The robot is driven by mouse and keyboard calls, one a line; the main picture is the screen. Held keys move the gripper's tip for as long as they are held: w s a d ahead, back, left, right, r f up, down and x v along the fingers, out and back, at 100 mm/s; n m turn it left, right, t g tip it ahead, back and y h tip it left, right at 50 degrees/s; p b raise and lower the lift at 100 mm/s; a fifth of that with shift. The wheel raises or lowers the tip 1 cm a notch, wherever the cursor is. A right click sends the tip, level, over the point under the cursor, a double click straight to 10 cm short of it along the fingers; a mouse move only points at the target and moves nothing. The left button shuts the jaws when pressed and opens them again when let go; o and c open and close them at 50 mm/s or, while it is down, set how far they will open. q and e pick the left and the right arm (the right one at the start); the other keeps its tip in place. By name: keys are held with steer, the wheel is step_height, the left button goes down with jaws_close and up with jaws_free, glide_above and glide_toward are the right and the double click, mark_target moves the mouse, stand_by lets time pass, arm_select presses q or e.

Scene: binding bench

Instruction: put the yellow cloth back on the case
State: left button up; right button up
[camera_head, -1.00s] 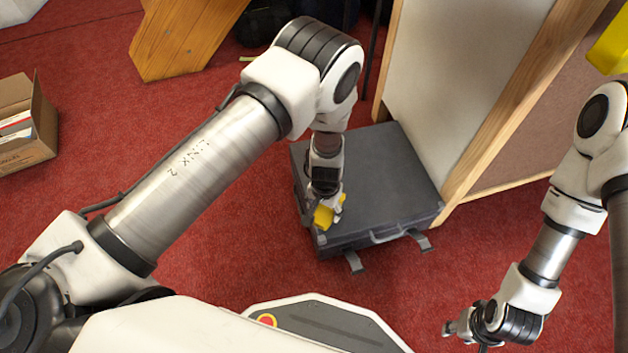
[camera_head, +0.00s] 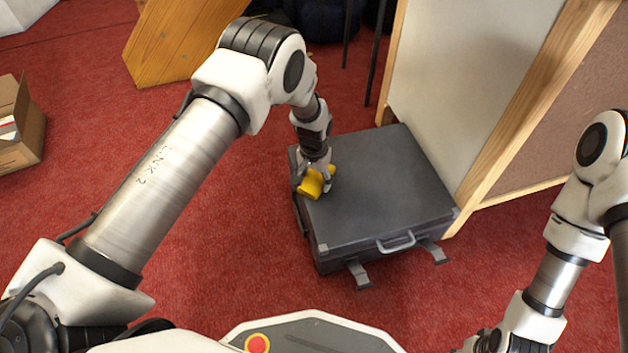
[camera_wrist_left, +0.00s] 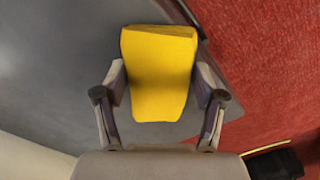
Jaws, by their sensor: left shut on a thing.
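The yellow cloth (camera_head: 311,185) is a small folded block, held in my left gripper (camera_head: 319,178) at the left part of the case's top. In the left wrist view the cloth (camera_wrist_left: 159,72) sits between both fingers of the left gripper (camera_wrist_left: 160,92), which are shut on its sides. The dark grey case (camera_head: 385,185) lies flat on the floor, its handle and two latches towards me. Whether the cloth touches the lid I cannot tell. My right gripper (camera_head: 482,343) is at the bottom edge, partly cut off; its fingers are not clear.
A pale panel with a wooden frame (camera_head: 530,120) stands close behind and right of the case. A cardboard box (camera_head: 25,140) is at the far left, and a wooden piece (camera_head: 180,42) at the top left. Red carpet is open left of the case.

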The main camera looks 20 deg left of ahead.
mark_target(314, 180)
arm_select(q)
steer(key=shift+f, duration=0.2)
steer(key=o, duration=1.2)
steer(key=shift+r, duration=0.1)
step_height(314, 180, up, 12)
steer(key=p, duration=0.6)
steer(key=s+a+f+n, duration=0.1)
steer(key=s+a+f, duration=0.3)
steer(key=s, duration=0.5)
steer(key=s+a+f, duration=0.2)
steer(key=s+f, duration=0.4)
steer(key=s, duration=0.3)
steer(key=s+a+r+n, duration=0.1)
steer(key=s+r, duration=0.1)
steer(key=s, duration=1.4)
steer(key=shift+r+n, duration=0.15)
steer(key=shift+n, duration=0.15)
